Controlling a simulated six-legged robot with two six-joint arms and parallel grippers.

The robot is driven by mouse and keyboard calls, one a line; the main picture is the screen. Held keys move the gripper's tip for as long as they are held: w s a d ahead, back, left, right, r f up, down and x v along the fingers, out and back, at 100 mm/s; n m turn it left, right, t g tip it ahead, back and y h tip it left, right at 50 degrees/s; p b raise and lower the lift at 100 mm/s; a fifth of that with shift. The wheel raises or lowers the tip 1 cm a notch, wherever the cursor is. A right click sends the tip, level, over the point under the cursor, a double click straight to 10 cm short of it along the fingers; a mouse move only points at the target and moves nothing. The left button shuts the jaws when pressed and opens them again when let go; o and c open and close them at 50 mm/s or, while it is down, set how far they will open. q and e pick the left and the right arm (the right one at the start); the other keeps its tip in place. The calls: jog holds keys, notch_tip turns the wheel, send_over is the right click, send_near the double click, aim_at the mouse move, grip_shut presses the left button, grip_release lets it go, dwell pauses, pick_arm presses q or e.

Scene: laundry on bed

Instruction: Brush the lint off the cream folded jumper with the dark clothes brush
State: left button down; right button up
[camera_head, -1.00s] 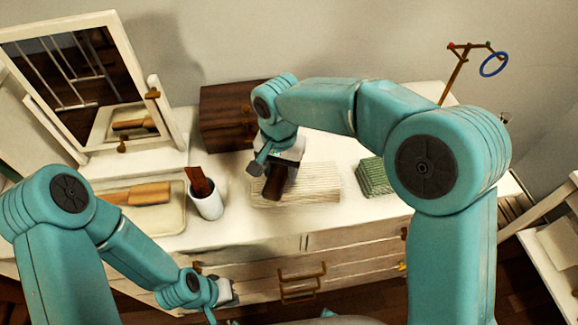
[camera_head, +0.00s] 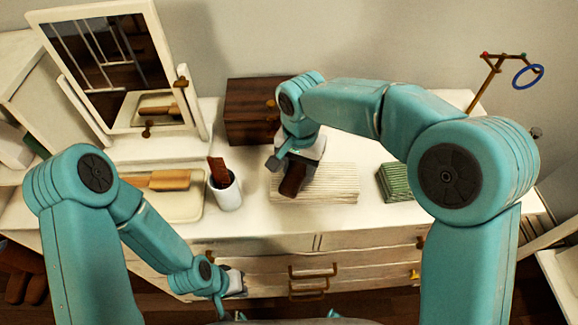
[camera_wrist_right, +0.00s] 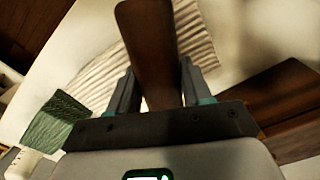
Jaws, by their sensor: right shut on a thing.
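The cream folded jumper (camera_head: 330,184) lies flat on the white dresser top, with a ribbed surface. It also shows behind the brush in the right wrist view (camera_wrist_right: 200,42). My right gripper (camera_head: 297,166) is shut on the dark brown clothes brush (camera_head: 293,182), over the left part of the jumper. In the right wrist view the brush (camera_wrist_right: 150,45) stands out between the two fingers (camera_wrist_right: 156,88). I cannot tell whether it touches the jumper. No lint can be made out. My left gripper (camera_head: 232,284) hangs low in front of the drawers, its jaws unclear.
A dark wooden box (camera_head: 250,112) stands behind the jumper. A green folded cloth (camera_head: 394,183) lies to its right. A white cup (camera_head: 226,192) with a brown item and a tray (camera_head: 190,209) with a wooden brush (camera_head: 165,180) are left, below a mirror (camera_head: 110,60).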

aim_at(345, 176)
jog(key=shift+s+d, duration=0.1)
jog(key=shift+d, duration=1.95)
jog(key=shift+d+f+b, duration=0.1)
jog(key=shift+d+b, duration=0.5)
jog(key=shift+d, duration=0.8)
jog(key=shift+s+d, duration=0.2)
jog(key=shift+d, duration=1.8)
jog(key=shift+r, duration=0.2)
notch_tip(345, 176, up, 6)
jog(key=p, duration=0.4)
jog(key=shift+p, duration=0.3)
notch_tip(345, 176, up, 3)
jog(key=shift+f+p, duration=0.1)
jog(key=shift+p, duration=1.05)
